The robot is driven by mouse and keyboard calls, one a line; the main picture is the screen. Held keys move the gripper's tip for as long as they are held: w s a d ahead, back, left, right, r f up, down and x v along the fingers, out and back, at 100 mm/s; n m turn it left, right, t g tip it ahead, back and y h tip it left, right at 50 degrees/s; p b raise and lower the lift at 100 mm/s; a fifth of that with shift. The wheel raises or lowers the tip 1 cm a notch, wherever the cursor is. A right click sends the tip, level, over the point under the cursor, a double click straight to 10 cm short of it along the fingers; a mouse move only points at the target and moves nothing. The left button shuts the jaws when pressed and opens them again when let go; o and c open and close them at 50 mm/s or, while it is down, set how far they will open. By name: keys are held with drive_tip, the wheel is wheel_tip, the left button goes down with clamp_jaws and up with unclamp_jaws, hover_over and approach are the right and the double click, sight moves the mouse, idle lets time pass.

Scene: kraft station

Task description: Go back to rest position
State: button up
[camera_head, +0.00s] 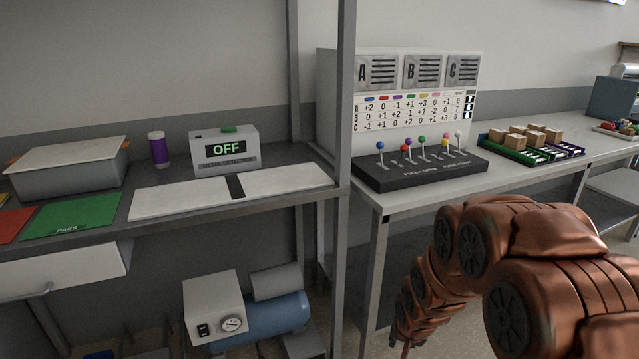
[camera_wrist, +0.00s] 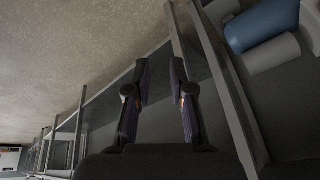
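My gripper (camera_wrist: 160,82) shows in the wrist view with its two dark fingers apart. The gap between them is empty, with only the shelf frame and floor behind. It is near the lower part of the shelving, with the blue tank (camera_wrist: 262,22) at the upper right of that view. In the head view my copper-coloured arm bends across the lower right, and its far end hangs low in front of the white table (camera_head: 420,200). The gripper itself cannot be made out clearly there.
A metal shelf (camera_head: 300,197) on the left holds a detector reading OFF (camera_head: 226,149), a purple bottle (camera_head: 158,150) and a green pad (camera_head: 75,214). A compressor (camera_head: 245,315) sits below. The table bears a lever panel (camera_head: 420,172) and trays with boxes (camera_head: 530,140).

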drive_tip(key=s+r+n+g+p, duration=0.3)
drive_tip(key=s+r+p, duration=1.1)
drive_tip(key=s+r, duration=1.6)
drive_tip(key=s+g, duration=0.2)
drive_tip(key=g, duration=0.1)
drive_tip(key=shift+s+a+r+n, duration=0.25)
drive_tip(key=shift+a+r+n, duration=0.15)
